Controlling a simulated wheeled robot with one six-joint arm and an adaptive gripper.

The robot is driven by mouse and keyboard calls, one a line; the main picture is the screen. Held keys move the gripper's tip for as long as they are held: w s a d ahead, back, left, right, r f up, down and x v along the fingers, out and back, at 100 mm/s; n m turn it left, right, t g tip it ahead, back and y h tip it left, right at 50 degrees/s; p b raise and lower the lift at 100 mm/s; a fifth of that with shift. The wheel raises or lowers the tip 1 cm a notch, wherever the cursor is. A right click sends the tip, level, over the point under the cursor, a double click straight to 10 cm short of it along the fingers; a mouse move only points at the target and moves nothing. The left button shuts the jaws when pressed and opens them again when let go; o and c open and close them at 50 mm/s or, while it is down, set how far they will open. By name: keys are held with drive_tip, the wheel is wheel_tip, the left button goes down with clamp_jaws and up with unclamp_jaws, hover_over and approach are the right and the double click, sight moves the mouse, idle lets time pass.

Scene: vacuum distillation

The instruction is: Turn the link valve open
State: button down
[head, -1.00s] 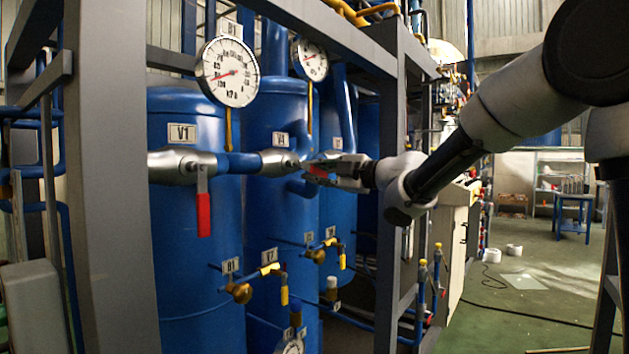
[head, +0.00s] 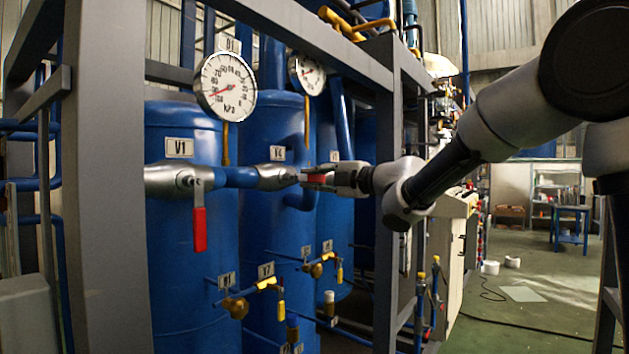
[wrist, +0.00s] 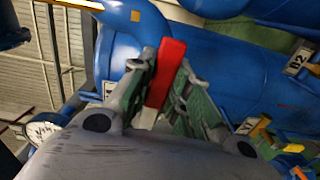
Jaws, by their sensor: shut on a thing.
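My gripper (head: 318,181) is shut on the red lever handle (head: 317,180) of a valve (head: 283,177) on the pipe in front of the second blue tank. The handle sticks out to the right, nearly level, in the head view. In the wrist view the red handle (wrist: 166,73) lies between the two fingers, and its lower end shows pale metal. The fingers partly cover the handle in the head view. Another valve (head: 178,180) at tank V1 has a red handle (head: 199,228) that hangs straight down.
Two round gauges (head: 226,87) sit above the pipe. A grey frame post (head: 108,190) stands at the left and another (head: 386,240) just below my arm. Small yellow-handled valves (head: 267,283) are lower down.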

drive_tip(key=c, duration=1.3)
unclamp_jaws()
drive_tip(key=v, duration=1.2)
